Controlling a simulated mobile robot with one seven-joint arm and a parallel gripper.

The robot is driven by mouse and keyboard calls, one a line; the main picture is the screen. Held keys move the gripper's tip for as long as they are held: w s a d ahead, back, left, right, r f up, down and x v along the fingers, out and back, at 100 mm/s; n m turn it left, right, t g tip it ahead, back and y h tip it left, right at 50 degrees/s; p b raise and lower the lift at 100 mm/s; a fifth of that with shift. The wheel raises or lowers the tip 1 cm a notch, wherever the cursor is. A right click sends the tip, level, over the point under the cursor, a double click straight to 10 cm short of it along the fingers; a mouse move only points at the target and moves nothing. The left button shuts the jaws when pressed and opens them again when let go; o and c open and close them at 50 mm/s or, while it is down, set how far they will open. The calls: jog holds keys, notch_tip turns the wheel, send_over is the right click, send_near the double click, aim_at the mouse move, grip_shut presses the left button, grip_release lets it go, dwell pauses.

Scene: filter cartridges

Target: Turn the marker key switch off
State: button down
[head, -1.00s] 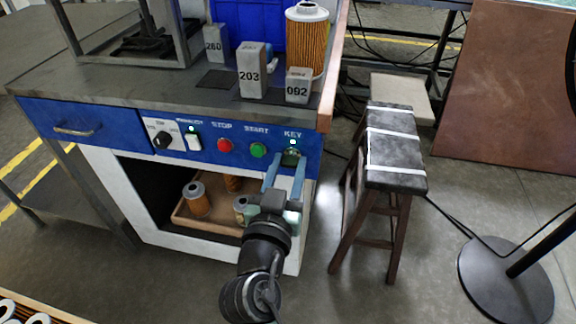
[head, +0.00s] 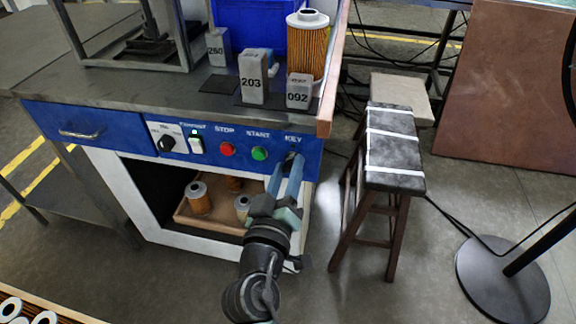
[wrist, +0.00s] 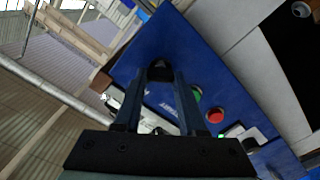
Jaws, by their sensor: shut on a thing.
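The key switch (head: 291,156) sits at the right end of the blue front panel, under the word KEY. In the wrist view its dark knob (wrist: 160,71) shows between the two fingertips. My gripper (head: 287,165) reaches up to it from below and is shut on it. The fingers also show in the wrist view (wrist: 161,78), one on each side of the knob. The fingers partly hide the switch, and I cannot read its exact setting. No lit lamp shows under the KEY label.
Left along the panel are a green START button (head: 260,153), a red STOP button (head: 228,149), a lit white rocker switch (head: 195,143) and a black rotary knob (head: 166,143). Below is an open bay with a tray (head: 184,214) of cartridges. A stool (head: 395,150) stands to the right.

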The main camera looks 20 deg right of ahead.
jog(key=n+p, duration=0.2)
jog(key=n, duration=0.3)
jog(key=shift+a+n, duration=0.1)
jog(key=shift+n, duration=0.2)
jog(key=n+p, duration=0.1)
jog(key=n, duration=0.1)
jog(key=n+p, duration=0.1)
jog(key=n, duration=0.1)
jog(key=shift+f+n, duration=0.2)
jog(key=shift+n, duration=0.2)
jog(key=shift+c, duration=2.4)
grip_release()
jog(key=v, duration=1.3)
jog(key=shift+w, duration=0.1)
